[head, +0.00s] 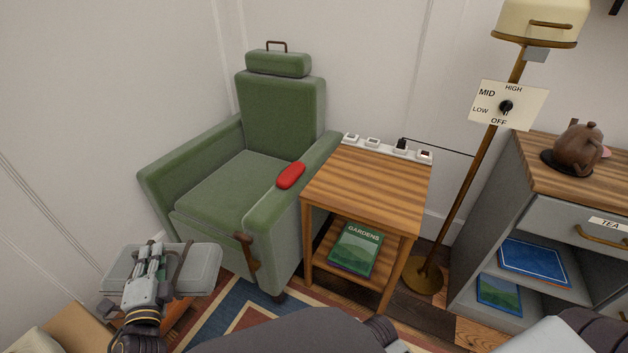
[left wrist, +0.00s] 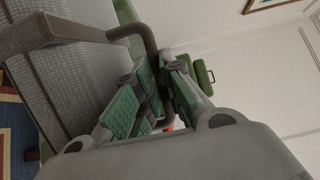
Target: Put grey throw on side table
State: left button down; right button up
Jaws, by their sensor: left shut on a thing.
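The grey throw (head: 205,271) is a folded, block-like grey bundle with a brown handle, at the lower left of the head view. In the left wrist view its woven grey side (left wrist: 62,85) fills the left. My left gripper (head: 151,264) is shut on the brown handle (left wrist: 150,45), which passes between its green-padded fingers (left wrist: 152,88). The throw is in front of the green armchair, left of the side table (head: 368,185). The side table has a striped wooden top, bare, and a lower shelf holding a green book marked GARDENS (head: 356,249). My right gripper is not in view.
The green armchair (head: 232,185) stands left of the table, with a red object (head: 291,175) on its arm and a brown lever (head: 247,252). A power strip (head: 388,147) runs behind the tabletop. A floor lamp (head: 468,190) and grey cabinet (head: 487,235) stand right.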

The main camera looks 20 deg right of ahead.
aim_at(370, 182)
jog(key=k+l+z, duration=0.2)
jog(key=l+z, duration=0.2)
jog(key=l, duration=0.25)
jog(key=k+l+z, duration=0.25)
jog(key=l+z, duration=0.2)
jog(key=l, duration=0.25)
